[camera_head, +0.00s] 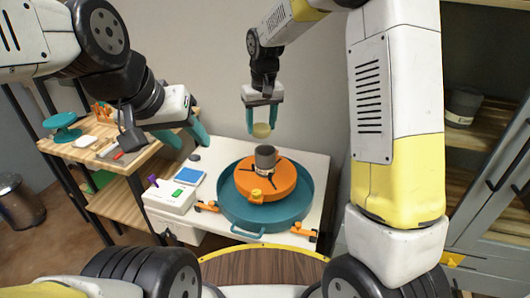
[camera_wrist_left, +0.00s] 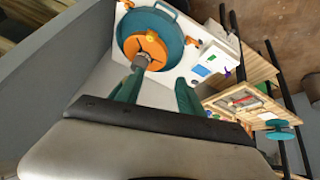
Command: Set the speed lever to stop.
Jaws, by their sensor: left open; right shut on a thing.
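The speed lever with a purple knob (camera_head: 153,181) stands on the white control box (camera_head: 168,204) at the left of the wheel table. The knob also shows small in the left wrist view (camera_wrist_left: 228,71). Its exact setting is too small to tell. My left gripper (camera_head: 184,139) is open and empty, above and behind the box, well apart from the lever. Its two teal fingers (camera_wrist_left: 158,92) show spread in the left wrist view. My right gripper (camera_head: 262,114) is shut on a pale yellow round thing (camera_head: 261,131), held above the wheel.
An orange wheel head (camera_head: 288,184) sits in a teal basin (camera_head: 290,215), with a grey pot (camera_head: 265,156) on it. A wooden shelf unit (camera_head: 133,158) with tools stands left; a cabinet (camera_head: 490,150) stands right.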

